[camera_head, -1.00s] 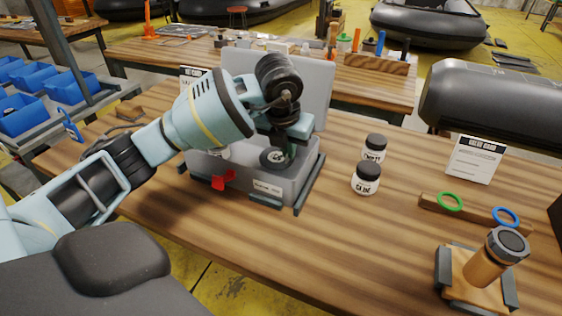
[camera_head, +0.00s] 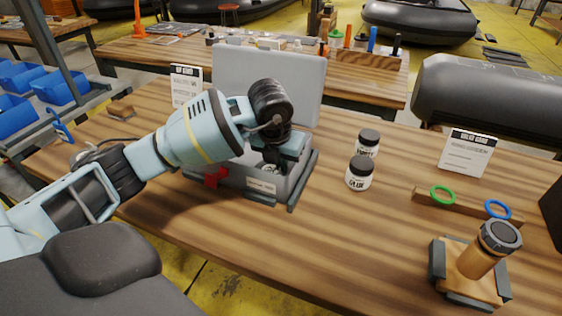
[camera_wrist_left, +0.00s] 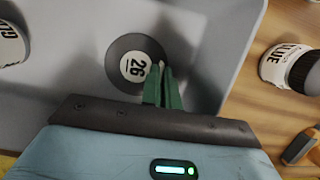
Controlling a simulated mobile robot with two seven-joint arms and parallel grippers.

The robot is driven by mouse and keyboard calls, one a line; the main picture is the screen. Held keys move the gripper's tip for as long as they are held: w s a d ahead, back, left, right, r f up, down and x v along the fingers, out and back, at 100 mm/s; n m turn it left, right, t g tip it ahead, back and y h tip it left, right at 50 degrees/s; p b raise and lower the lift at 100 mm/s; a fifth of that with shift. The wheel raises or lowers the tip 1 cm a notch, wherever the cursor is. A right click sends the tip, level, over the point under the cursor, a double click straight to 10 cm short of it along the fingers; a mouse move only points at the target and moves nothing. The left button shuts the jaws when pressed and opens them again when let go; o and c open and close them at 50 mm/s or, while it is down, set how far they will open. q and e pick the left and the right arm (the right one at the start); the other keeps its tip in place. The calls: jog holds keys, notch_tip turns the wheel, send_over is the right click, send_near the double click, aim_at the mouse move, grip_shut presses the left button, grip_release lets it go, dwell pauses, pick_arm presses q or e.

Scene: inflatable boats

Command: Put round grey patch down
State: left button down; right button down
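The round grey patch (camera_wrist_left: 118,76) has a white label reading 26 and shows face-on in the wrist view. My left gripper (camera_wrist_left: 163,72) has its green fingers nearly together over the patch's right side, seemingly shut on it. A thin pale bit shows between the tips. In the head view the left gripper (camera_head: 275,162) reaches down into an open grey box (camera_head: 238,178), and the patch is mostly hidden behind it. I cannot tell whether the patch touches the box floor. My right gripper is not in view.
The box's raised lid (camera_head: 300,85) stands behind the gripper. A white jar (camera_wrist_left: 12,45) sits inside the box. The glue jar (camera_head: 360,173) and another jar (camera_head: 367,143) stand to its right. A wooden-handled tool (camera_head: 478,265) stands front right. The front middle of the table is clear.

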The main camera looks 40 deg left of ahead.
pick_arm(q)
jog(key=c, duration=1.7)
grip_release()
jog(key=shift+f, duration=0.1)
jog(key=p+v, duration=0.1)
jog(key=v, duration=1.1)
jog(key=shift+w, duration=0.1)
